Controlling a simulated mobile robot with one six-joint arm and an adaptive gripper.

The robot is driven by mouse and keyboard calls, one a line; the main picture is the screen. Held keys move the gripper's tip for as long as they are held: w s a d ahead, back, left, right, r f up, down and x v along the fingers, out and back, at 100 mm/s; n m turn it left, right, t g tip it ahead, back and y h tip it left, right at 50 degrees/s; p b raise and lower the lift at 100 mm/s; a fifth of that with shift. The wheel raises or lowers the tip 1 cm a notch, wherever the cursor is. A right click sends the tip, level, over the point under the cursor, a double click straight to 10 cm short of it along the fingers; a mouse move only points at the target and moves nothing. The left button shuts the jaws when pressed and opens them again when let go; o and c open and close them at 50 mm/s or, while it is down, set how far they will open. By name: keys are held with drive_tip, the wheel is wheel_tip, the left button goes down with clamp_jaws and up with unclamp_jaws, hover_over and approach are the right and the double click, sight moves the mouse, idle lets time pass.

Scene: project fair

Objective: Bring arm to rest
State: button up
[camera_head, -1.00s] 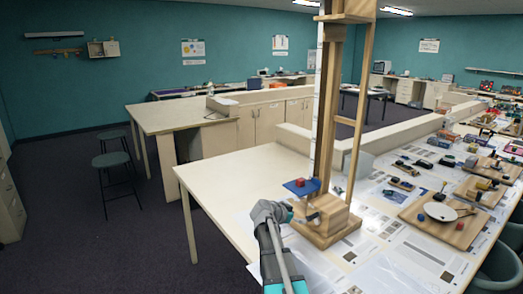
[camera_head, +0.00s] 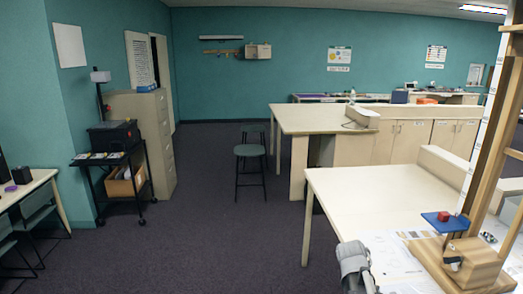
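Part of my arm (camera_head: 355,267) shows at the bottom of the head view, beside the near edge of the table with the wooden tower. Its grey rounded joint is in view. My gripper's fingers cannot be seen, so I cannot tell what they hold.
The near table (camera_head: 375,200) bears papers around the tower. Two dark stools (camera_head: 249,150) stand by a second table (camera_head: 310,119). On the left are a black cart (camera_head: 97,180) with a printer and a filing cabinet (camera_head: 147,125). The dark carpet (camera_head: 215,235) between is clear.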

drive_tip(key=s+a+f+n+y, duration=0.1)
drive_tip(key=s+a+n, duration=0.3)
drive_tip(key=a, duration=0.4)
drive_tip(key=s+a+n+g+y, duration=0.1)
drive_tip(key=s+a+n+y, duration=0.2)
drive_tip(key=a, duration=0.5)
drive_tip(key=shift+s+a+f+n+y, duration=0.25)
drive_tip(key=shift+s+f+n+y, duration=0.15)
drive_tip(key=shift+s+y, duration=0.1)
